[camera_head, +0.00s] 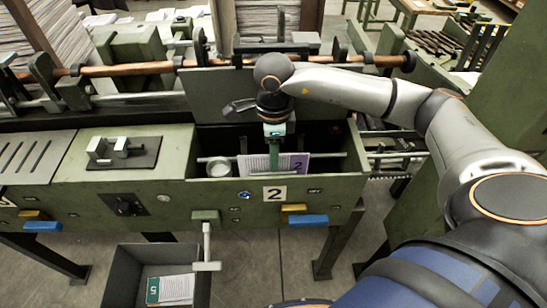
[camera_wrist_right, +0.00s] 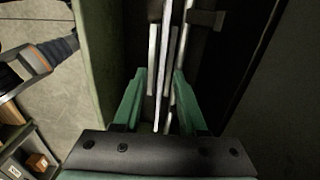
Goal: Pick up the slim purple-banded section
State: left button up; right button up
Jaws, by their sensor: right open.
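The slim purple-banded section (camera_head: 300,164) is a thin printed sheaf with a purple strip marked 2. It stands upright in the green machine's open trough (camera_head: 335,183). My right gripper (camera_head: 274,150) reaches down from above, its green fingers at the section's upper part. In the right wrist view, my open fingers (camera_wrist_right: 158,98) stand on either side of thin pale edges (camera_wrist_right: 163,65), with gaps visible. I cannot tell which edge belongs to the purple-banded section. My left gripper is not in view.
A small metal cup (camera_head: 218,167) sits in the trough left of the section. A rail runs across the trough. A dark bin (camera_head: 125,280) below holds a green-banded section (camera_head: 170,290) marked 5. A copper-coloured bar (camera_head: 130,69) crosses behind.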

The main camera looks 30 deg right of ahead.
jog(key=shift+f, duration=0.25)
grip_shut()
dwell(0.4)
